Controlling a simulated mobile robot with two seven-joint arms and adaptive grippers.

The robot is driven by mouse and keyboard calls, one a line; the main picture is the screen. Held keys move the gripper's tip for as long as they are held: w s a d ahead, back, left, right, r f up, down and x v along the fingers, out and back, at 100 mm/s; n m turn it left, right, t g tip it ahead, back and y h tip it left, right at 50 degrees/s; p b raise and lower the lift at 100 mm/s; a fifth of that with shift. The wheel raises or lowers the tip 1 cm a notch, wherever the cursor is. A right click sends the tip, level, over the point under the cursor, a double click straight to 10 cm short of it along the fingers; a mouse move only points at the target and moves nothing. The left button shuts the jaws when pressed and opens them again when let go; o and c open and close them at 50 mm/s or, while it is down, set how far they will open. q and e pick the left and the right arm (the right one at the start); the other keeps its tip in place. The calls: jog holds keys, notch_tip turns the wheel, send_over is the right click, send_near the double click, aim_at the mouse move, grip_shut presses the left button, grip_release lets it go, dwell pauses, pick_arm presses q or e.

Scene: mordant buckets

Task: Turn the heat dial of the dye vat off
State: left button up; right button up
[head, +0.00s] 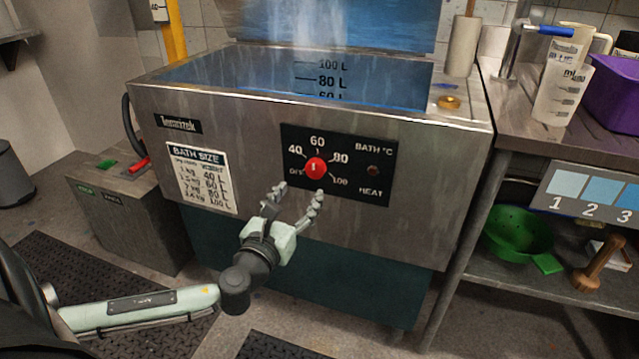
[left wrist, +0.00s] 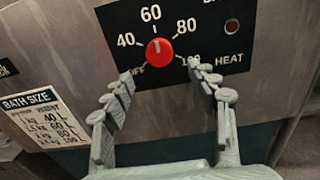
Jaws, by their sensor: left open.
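The red heat dial (head: 316,168) sits on a black panel (head: 374,150) on the front of the steel dye vat (head: 240,135). The panel reads OFF, 40, 60, 80 and 100; the dial's light mark appears to point up toward 60. In the left wrist view the dial (left wrist: 159,52) is ahead, between and beyond the fingertips. My left gripper (head: 298,191) is open and empty, just below and in front of the dial, seemingly apart from it. Its fingers partly cover the OFF and 100 labels in the left wrist view (left wrist: 164,75). My right gripper is not in view.
A bath size chart (head: 201,178) is on the vat front at left. A grey box (head: 125,215) with a red handle stands left of the vat. A steel bench (head: 540,135) with a measuring jug (head: 563,90) stands at right. The space before the panel is clear.

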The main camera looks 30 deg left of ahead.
aim_at(314, 173)
pick_arm(q)
jog(key=x, duration=0.7)
jog(key=shift+w+a, duration=0.1)
jog(key=shift+w, duration=0.35)
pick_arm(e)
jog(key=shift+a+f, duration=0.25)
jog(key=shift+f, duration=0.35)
pick_arm(q)
jog(key=c, duration=1.2)
jog(key=shift+o, duration=0.2)
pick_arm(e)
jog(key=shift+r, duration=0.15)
